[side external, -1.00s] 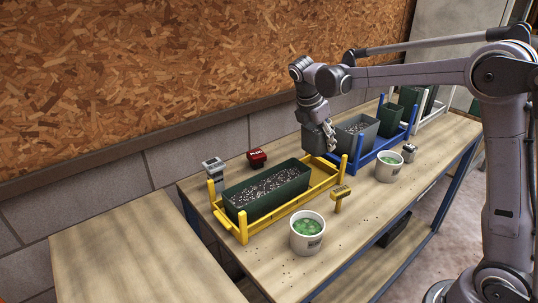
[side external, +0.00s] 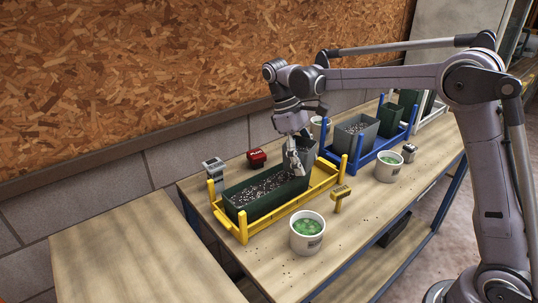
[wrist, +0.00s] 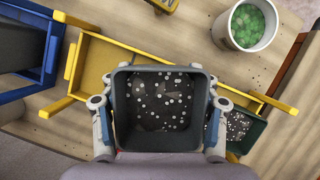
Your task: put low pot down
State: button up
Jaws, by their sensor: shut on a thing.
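My gripper (side external: 297,160) is shut on a square grey-green low pot (side external: 305,145). In the wrist view the low pot (wrist: 160,76) sits upright between the two fingers (wrist: 158,118), filled with dark soil speckled white. The pot is over the right end of the yellow rack (side external: 324,185), beside the long dark green trough (side external: 232,208). The wrist view shows the rack's yellow rails (wrist: 95,62) around the pot, and part of the trough (wrist: 243,134) to the right. The pot's base is hidden, so I cannot tell whether it touches the rack.
A blue rack (side external: 343,166) with grey and green pots stands to the right. White buckets with green contents stand in front (side external: 307,245) and at right (side external: 388,173). A yellow tag (side external: 340,193) stands by the rack; red (side external: 257,158) and grey (side external: 213,167) markers are behind.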

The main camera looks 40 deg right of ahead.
jog(key=shift+s+a+r+m, duration=0.1)
jog(key=shift+s+a+m, duration=0.05)
jog(key=shift+a+m, duration=0.15)
jog(key=w+d+n+t+h, duration=0.1)
jog(key=w+d+n+t, duration=0.1)
jog(key=w+d+n, duration=0.65)
jog(key=w+d+n+t+h, duration=0.2)
jog(key=w+d+n, duration=0.4)
jog(key=w, duration=0.6)
jog(key=shift+w+a+f, duration=0.1)
jog(key=shift+f, duration=2.45)
jog(key=shift+a+f, duration=0.1)
jog(key=shift+f, duration=2.45)
jog(key=shift+f, duration=0.1)
jog(key=o, duration=1.2)
jog(key=shift+c, duration=0.2)
